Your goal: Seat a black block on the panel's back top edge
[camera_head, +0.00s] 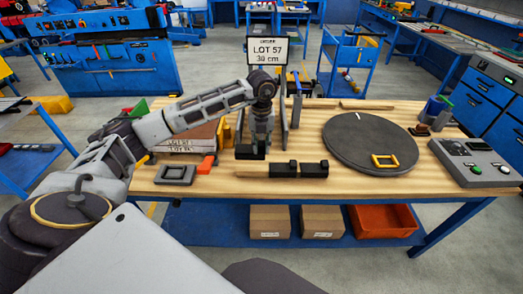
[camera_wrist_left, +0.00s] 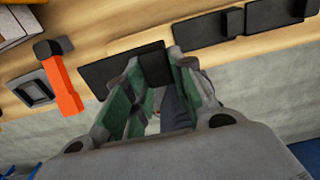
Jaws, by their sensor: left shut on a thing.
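My left gripper (camera_head: 256,146) points down over the middle of the table and is shut on a black block (camera_head: 244,153). In the left wrist view the held black block (camera_wrist_left: 154,63) shows at the tips of the green-padded fingers (camera_wrist_left: 150,88). Two more black blocks lie nearer the front edge, a left one (camera_head: 283,171) and a right one (camera_head: 314,170). Upright grey plates (camera_head: 285,125) stand just behind the gripper, partly hidden by my arm; I cannot tell clearly which is the panel's back top edge. My right gripper is not in view.
A dark round turntable (camera_head: 350,140) carries a yellow frame (camera_head: 385,161). A grey control box (camera_head: 475,161) stands at the right. An orange-handled tool (camera_head: 206,164) and a grey frame (camera_head: 175,174) lie left of the gripper. A LOT 57 sign (camera_head: 268,50) rises behind.

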